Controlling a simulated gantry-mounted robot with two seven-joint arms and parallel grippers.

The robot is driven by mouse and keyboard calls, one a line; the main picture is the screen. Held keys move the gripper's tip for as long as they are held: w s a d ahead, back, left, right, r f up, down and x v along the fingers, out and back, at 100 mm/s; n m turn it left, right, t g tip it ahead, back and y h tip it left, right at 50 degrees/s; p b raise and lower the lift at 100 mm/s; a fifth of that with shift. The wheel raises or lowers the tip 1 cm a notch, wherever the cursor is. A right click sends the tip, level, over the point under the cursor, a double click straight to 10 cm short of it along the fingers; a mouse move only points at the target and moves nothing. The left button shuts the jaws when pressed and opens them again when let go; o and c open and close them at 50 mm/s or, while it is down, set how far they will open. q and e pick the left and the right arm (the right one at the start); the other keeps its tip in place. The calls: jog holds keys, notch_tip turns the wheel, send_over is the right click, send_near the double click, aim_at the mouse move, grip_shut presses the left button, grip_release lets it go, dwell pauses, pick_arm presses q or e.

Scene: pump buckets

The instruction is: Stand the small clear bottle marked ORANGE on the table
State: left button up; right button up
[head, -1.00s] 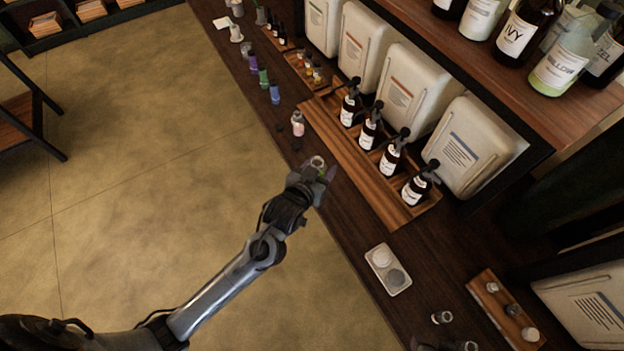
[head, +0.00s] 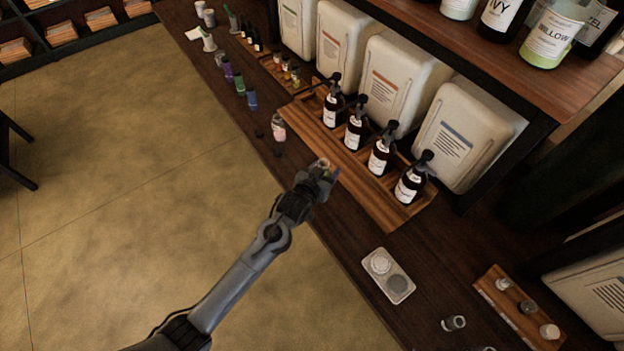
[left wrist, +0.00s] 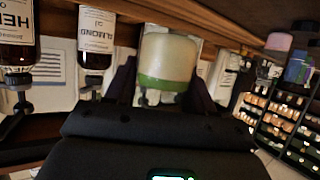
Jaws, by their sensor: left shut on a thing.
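My left gripper (head: 328,172) is shut on a small clear bottle (head: 321,164), just off the front edge of the wooden pump-bottle rack. In the left wrist view the bottle (left wrist: 167,60) sits between the fingers, with a pale body and a green band at the picture's lower end. That view is upside down. No lettering on the bottle can be read, so I cannot tell whether it is marked ORANGE. I cannot tell whether its base touches the table (head: 335,228). My right gripper is not in view.
A wooden rack (head: 365,195) holds several dark pump bottles. A pinkish bottle (head: 278,128) stands left of the gripper, with small dark caps (head: 278,152) nearby. A white tray (head: 388,276) lies nearer. Bare table lies between rack and tray.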

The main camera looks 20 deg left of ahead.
pick_arm(q)
jog(key=a+f, duration=0.1)
jog(key=a, duration=0.1)
jog(key=a+f, duration=0.1)
jog(key=a, duration=0.1)
jog(key=shift+s+f, duration=0.1)
jog(key=shift+f, duration=0.1)
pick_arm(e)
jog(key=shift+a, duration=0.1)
pick_arm(q)
jog(key=shift+f+b, duration=0.35)
jog(key=shift+f, duration=1.65)
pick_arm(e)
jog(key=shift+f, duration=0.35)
pick_arm(q)
jog(key=o, duration=1.2)
jog(key=shift+f, duration=0.1)
